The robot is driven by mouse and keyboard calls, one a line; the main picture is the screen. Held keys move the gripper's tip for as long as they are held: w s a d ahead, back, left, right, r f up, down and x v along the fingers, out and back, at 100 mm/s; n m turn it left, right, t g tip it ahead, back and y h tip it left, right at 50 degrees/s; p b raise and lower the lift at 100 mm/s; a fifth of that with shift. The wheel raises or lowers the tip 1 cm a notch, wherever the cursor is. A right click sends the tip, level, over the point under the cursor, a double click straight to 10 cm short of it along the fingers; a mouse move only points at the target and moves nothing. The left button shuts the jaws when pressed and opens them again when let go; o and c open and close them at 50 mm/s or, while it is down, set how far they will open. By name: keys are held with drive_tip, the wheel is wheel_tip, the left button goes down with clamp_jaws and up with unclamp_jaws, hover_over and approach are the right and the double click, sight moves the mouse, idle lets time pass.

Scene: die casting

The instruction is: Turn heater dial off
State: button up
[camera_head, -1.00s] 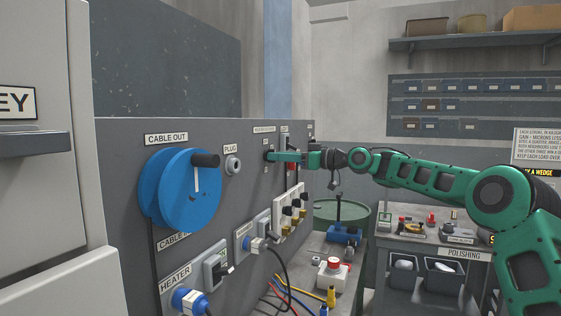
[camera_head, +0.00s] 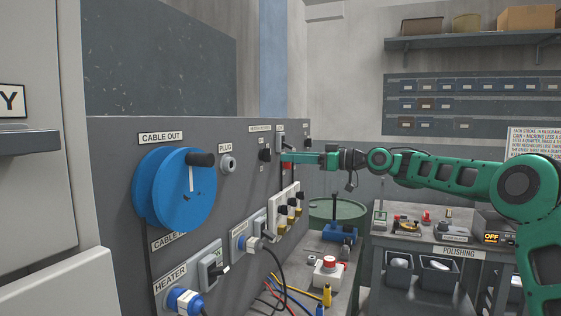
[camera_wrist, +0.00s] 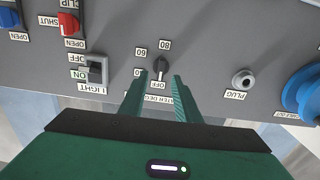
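The heater dial (camera_head: 265,154) is a small black knob on the grey panel, under a label too small to read in the head view. In the wrist view, which is upside down, the dial (camera_wrist: 160,67) sits between 60 and 80 marks and an OFF label (camera_wrist: 158,85). Its narrow end appears to lie toward OFF, though the exact pointer is hard to make out. My gripper (camera_wrist: 160,78) is open and empty, its green fingers apart on either side of the dial in the picture. In the head view, my gripper (camera_head: 285,158) stands off the panel, clear of the dial.
The blue cable reel (camera_head: 175,187) juts out at left. Below are several black switches and cables (camera_head: 285,265). A polishing bench (camera_head: 430,240) stands at right.

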drive_tip(key=shift+v, duration=2.1)
drive_tip(key=s+d+f+m+h, duration=0.2)
drive_tip(key=d+f+h, duration=0.15)
drive_tip(key=f, duration=0.35)
drive_tip(key=s+d+f+m+h, duration=0.2)
drive_tip(key=s+f+m+h, duration=0.15)
drive_tip(key=f, duration=0.25)
drive_tip(key=s+d+f+m+g+h, duration=0.1)
drive_tip(key=s+d+f+m+h, duration=0.35)
drive_tip(key=s+d, duration=0.6)
drive_tip(key=s+d+f+m+g+h, duration=0.1)
drive_tip(key=s+d+f+m+h, duration=0.4)
drive_tip(key=s+d, duration=0.55)
drive_tip(key=s+d+f+m+g, duration=0.1)
drive_tip(key=s+d+f+m, duration=0.1)
drive_tip(key=s, duration=0.8)
drive_tip(key=s+d+f+m+g, duration=0.1)
drive_tip(key=s+d+f, duration=0.3)
drive_tip(key=s, duration=0.5)
drive_tip(key=s+d+f+m+g, duration=0.2)
drive_tip(key=s+d+f, duration=0.2)
drive_tip(key=s, duration=0.6)
drive_tip(key=shift+s+m, duration=0.3)
